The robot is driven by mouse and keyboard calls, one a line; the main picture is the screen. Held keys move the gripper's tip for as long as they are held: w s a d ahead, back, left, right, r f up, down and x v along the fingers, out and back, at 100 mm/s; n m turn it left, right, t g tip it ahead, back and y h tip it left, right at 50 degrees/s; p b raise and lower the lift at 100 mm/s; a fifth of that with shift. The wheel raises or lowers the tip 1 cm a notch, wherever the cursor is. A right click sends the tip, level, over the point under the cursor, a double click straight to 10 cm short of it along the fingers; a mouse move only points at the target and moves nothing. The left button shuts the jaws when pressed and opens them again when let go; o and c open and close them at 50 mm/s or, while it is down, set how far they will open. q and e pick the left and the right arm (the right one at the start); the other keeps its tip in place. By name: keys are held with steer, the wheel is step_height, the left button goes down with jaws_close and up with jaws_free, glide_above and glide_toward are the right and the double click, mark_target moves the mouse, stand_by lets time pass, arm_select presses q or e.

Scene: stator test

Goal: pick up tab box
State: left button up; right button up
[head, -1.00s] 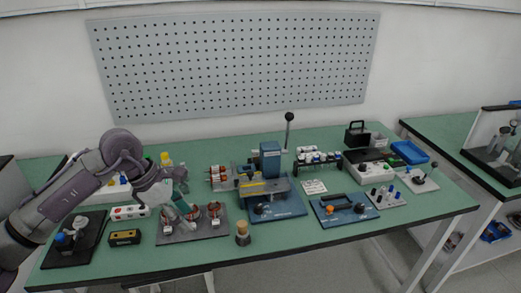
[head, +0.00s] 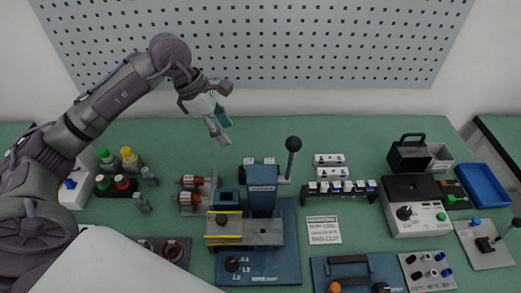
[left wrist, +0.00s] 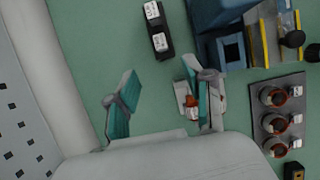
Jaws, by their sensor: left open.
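No box in view is clearly marked as the tab box. Candidates in the head view are a black box with a handle (head: 408,157) at the back right and a small grey open box (head: 440,157) touching or close beside it. My left gripper (head: 219,127) is raised over the back of the table, left of the blue press (head: 262,190) and well away from both boxes. It is open and empty. In the left wrist view its teal-padded fingers (left wrist: 160,98) stand apart with green tabletop between them. My right gripper is not in view.
Rotors with copper windings (head: 192,190) stand left of the press. Bottles (head: 130,160) stand further left. A white-and-black tester (head: 415,212) and a blue tray (head: 483,185) are at the right. The press lever (head: 292,145) rises high. The back strip of table (head: 345,137) is clear.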

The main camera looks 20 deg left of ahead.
arm_select(q)
steer(key=p, duration=0.1)
glide_above(248, 161)
steer(key=s+a, duration=0.1)
steer(key=a, duration=0.1)
step_height(248, 161, down, 7)
steer(key=shift+s, duration=0.1)
steer(key=shift+f, duration=0.25)
steer(key=shift+w+d+f+p, duration=0.15)
steer(key=shift+w+f+p, duration=0.05)
steer(key=shift+p, duration=0.2)
steer(key=p+x, duration=0.1)
steer(key=x, duration=0.3)
steer(key=shift+w+d+f+p, duration=0.1)
steer(key=shift+d+f+p, duration=0.1)
steer(key=shift+p, duration=0.2)
steer(key=shift+f, duration=0.15)
jaws_close()
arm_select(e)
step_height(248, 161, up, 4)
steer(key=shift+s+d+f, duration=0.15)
